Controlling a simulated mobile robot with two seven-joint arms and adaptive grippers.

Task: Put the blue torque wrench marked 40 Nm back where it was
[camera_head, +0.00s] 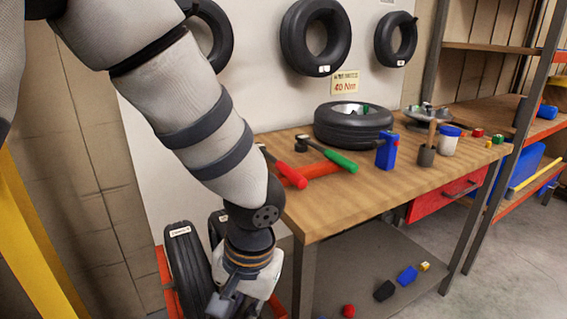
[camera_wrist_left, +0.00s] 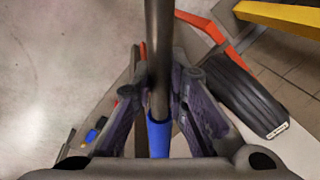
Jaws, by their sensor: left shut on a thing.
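My left gripper (camera_head: 232,300) hangs low in front of the bench's left end in the head view. In the left wrist view its fingers are shut on the blue torque wrench, at the blue handle (camera_wrist_left: 158,138). The wrench's dark shaft (camera_wrist_left: 158,50) runs away from the fingers to the top edge. Its 40 Nm marking cannot be read. A red-handled wrench (camera_head: 292,176) and a green-handled wrench (camera_head: 340,159) lie on the bench near an orange-red strip (camera_head: 326,170). My right gripper is not in view.
The wooden bench (camera_head: 400,190) holds a tyre (camera_head: 353,128), a blue block (camera_head: 387,149) and cups. A 40 Nm sign (camera_head: 345,83) is on the wall. Tyres stand on a red rack (camera_head: 164,270) beside my gripper. Several small blocks lie on the lower shelf (camera_head: 360,255).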

